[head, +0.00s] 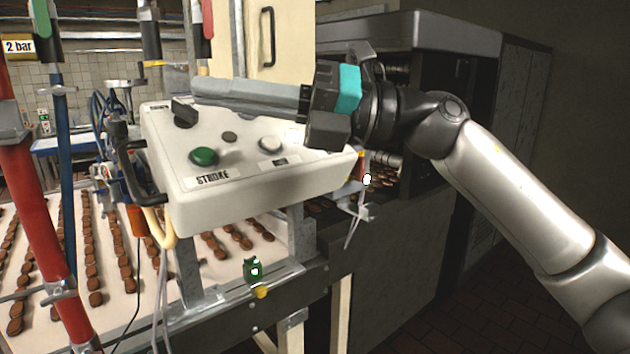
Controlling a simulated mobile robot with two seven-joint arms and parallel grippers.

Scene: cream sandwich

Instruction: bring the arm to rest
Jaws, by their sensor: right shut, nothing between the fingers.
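My right arm comes in from the right edge and reaches left across the picture. My right gripper (197,92) is shut and empty, its long grey fingers together and pointing left. It lies in front of the upper part of a white control box (262,187), near a black knob (184,112). I cannot tell whether the fingers touch the box or hover above it. The box has a green button (204,156) over a "STROKE" label and a white button (270,144). My left gripper is not in view.
A conveyor with rows of brown biscuits (90,262) runs below and left of the box. A red pipe (38,220) and a blue pipe (64,150) stand at the left. A dark machine housing (440,35) stands behind my arm. The floor at lower right looks clear.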

